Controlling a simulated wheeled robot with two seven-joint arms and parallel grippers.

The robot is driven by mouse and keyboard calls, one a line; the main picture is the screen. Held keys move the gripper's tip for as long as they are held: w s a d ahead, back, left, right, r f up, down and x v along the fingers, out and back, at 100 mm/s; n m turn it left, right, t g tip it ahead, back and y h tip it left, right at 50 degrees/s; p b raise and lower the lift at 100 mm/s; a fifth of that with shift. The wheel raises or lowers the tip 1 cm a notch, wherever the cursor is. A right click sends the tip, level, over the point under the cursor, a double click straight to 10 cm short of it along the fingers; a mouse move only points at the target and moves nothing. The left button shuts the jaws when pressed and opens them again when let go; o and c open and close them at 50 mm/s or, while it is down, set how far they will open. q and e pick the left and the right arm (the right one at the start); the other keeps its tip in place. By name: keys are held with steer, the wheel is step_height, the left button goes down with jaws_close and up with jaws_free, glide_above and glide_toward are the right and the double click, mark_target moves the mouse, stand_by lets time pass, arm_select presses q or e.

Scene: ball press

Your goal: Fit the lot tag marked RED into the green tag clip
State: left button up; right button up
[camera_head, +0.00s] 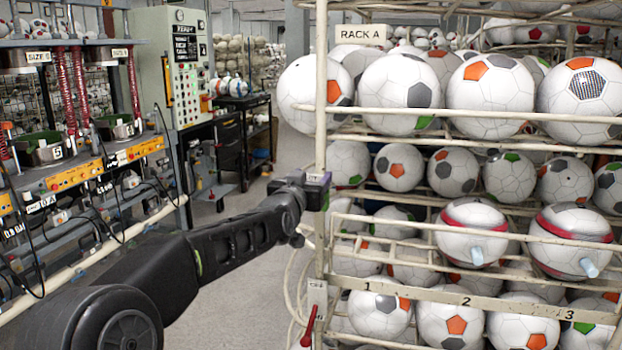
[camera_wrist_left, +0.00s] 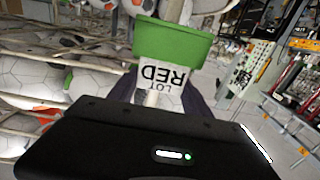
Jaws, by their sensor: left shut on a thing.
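The white lot tag (camera_wrist_left: 163,76), printed LOT RED and upside down in the left wrist view, is held in my left gripper (camera_wrist_left: 160,98). The gripper is shut on it, with a dark finger on either side. The green tag clip (camera_wrist_left: 172,42) is directly beyond the tag, against a pale rack post. The tag's far edge meets the clip's near edge; I cannot tell whether it is inside the clip. In the head view my left gripper (camera_head: 313,190) is at the rack's front left post and hides the tag. My right gripper is not in view.
The ball rack (camera_head: 320,110), with the RACK A sign (camera_head: 360,34), fills the right with several rows of balls. A red lever (camera_head: 309,328) hangs low on its post. Press machines (camera_head: 75,175) and a control cabinet (camera_head: 180,65) stand left. Open floor (camera_head: 230,260) lies between.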

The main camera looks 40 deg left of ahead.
arm_select(q)
steer(key=shift+f+b, duration=0.3)
steer(key=shift+f, duration=0.1)
steer(key=o, duration=1.4)
steer(key=v, duration=0.7)
steer(key=shift+s+d+b, duration=0.15)
steer(key=shift+s+b, duration=0.2)
steer(key=shift+s, duration=0.05)
